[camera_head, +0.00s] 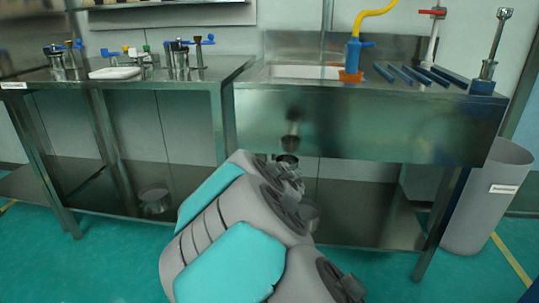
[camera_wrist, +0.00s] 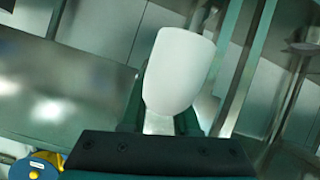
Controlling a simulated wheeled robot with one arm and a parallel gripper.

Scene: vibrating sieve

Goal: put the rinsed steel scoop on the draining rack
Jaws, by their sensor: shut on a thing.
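My gripper (camera_head: 290,174) is in front of the sink unit, below its top edge and partly hidden by my arm. In the wrist view, my gripper (camera_wrist: 160,115) is shut on the scoop (camera_wrist: 178,70), a smooth, pale piece with a rounded end. It looks nearly white there, and its held end is between the dark fingers. In the head view the scoop is too small to tell apart from the gripper. The draining rack (camera_head: 412,76), a row of blue bars, lies on the right of the sink top, apart from my gripper, higher and to the right.
The sink basin (camera_head: 300,72) has a blue and orange fitting (camera_head: 353,58) with a yellow hose at its right. A tall steel tool (camera_head: 489,62) stands in a blue base right of the rack. A grey bin (camera_head: 484,200) stands at the right. A steel table (camera_head: 215,78) is left.

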